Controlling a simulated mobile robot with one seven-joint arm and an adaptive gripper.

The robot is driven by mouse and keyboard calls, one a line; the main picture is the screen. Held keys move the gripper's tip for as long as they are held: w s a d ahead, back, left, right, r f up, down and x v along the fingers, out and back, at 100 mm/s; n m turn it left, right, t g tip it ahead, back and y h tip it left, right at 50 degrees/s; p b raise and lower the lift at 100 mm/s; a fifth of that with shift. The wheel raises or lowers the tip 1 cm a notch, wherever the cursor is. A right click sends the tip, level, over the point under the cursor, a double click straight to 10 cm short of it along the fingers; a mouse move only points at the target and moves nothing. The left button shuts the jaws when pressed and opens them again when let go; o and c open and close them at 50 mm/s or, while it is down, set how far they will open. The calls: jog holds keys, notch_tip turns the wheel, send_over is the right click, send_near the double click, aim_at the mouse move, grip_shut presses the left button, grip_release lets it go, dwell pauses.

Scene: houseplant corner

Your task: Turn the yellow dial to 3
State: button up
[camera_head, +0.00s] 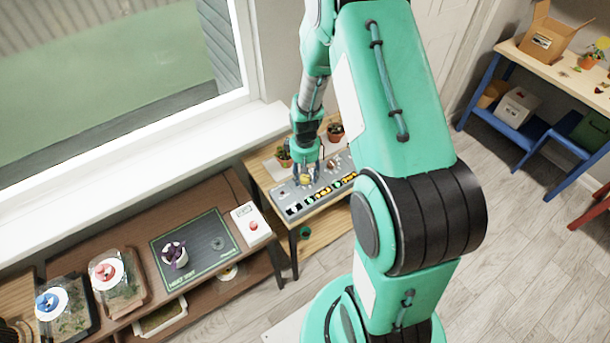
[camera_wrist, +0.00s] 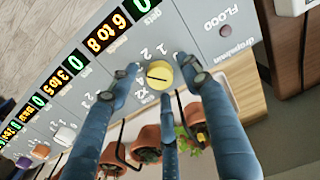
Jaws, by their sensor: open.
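The yellow dial (camera_wrist: 159,75) sits on a grey control panel (camera_wrist: 185,22) and has a dark pointer line across its face. Small printed marks, including a 1 and a 2, stand beside it; I cannot read the pointer's setting surely. My gripper (camera_wrist: 160,70) is open, with one blue finger on each side of the dial and a third finger below it in the wrist view. Whether the fingers touch the dial I cannot tell. In the head view my gripper (camera_head: 306,172) is over the panel (camera_head: 283,196), at the yellow dial (camera_head: 305,179).
Potted plants (camera_wrist: 148,143) stand close beside the panel. A brown bench (camera_head: 205,193) with a dark mat (camera_head: 172,262) is at left, by the window.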

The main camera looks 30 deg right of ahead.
notch_tip(320, 180, up, 12)
dwell(0.6)
jog(key=shift+f, duration=0.1)
dwell(0.4)
notch_tip(320, 180, up, 13)
jog(key=t, duration=0.1)
send_over(304, 177)
jog(key=s+a, duration=0.2)
jog(key=a, duration=0.3)
jog(key=s+a+r+t, duration=0.2)
jog(key=s+a+r, duration=0.3)
jog(key=r, duration=0.4)
jog(key=s+a+r+t, duration=0.1)
jog(key=s+a+r, duration=0.1)
jog(key=s+r, duration=0.2)
jog(key=s+a+r+m, duration=0.1)
jog(key=s+a+r, duration=0.2)
jog(key=s, duration=0.4)
jog(key=s+a+r+t, duration=0.1)
jog(key=s+a+r, duration=0.2)
jog(key=s+r, duration=0.2)
jog(key=shift+s+a+t, duration=0.25)
jog(key=shift+s+t, duration=0.05)
jog(key=shift+s, duration=0.15)
